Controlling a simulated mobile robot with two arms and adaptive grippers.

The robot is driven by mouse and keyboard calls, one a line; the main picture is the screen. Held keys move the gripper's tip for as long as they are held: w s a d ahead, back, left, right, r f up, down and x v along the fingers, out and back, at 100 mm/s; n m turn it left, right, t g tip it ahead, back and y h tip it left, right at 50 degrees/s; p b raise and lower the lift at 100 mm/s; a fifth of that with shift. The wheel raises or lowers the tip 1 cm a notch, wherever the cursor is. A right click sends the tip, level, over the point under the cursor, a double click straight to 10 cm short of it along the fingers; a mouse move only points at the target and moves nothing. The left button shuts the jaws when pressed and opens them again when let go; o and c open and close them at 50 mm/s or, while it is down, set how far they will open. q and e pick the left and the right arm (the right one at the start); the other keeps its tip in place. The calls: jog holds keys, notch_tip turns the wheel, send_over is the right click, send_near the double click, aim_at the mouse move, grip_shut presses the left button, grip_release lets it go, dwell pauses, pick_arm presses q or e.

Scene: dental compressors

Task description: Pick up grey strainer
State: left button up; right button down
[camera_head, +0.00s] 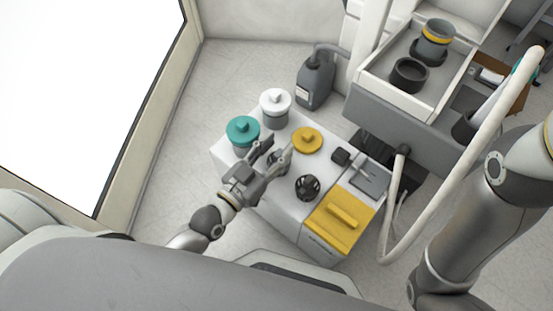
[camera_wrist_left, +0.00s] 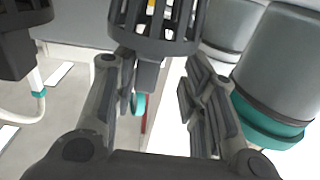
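The grey strainer (camera_wrist_left: 165,42) is a slatted basket with a short block-shaped handle, at the top centre of the left wrist view. My left gripper (camera_wrist_left: 160,80) is open, its fingers on either side of the handle with gaps showing. In the head view my left gripper (camera_head: 275,149) is over the white cabinet top, and the strainer (camera_head: 283,160) is mostly hidden by it. A black strainer-like part (camera_head: 308,187) stands to the right; a dark part (camera_wrist_left: 20,40) at left in the wrist view looks like it. My right gripper is out of view.
On the white cabinet (camera_head: 275,207) are a teal-lidded jar (camera_head: 242,131), a white-lidded jar (camera_head: 275,107), a yellow lid (camera_head: 307,140) and a yellow panel (camera_head: 338,221). The teal-lidded jar (camera_wrist_left: 262,125) is close beside my left fingers. A grey jug (camera_head: 316,80) stands behind.

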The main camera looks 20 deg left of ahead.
pick_arm(q)
grip_shut()
jog(key=shift+r, duration=0.1)
dwell(0.4)
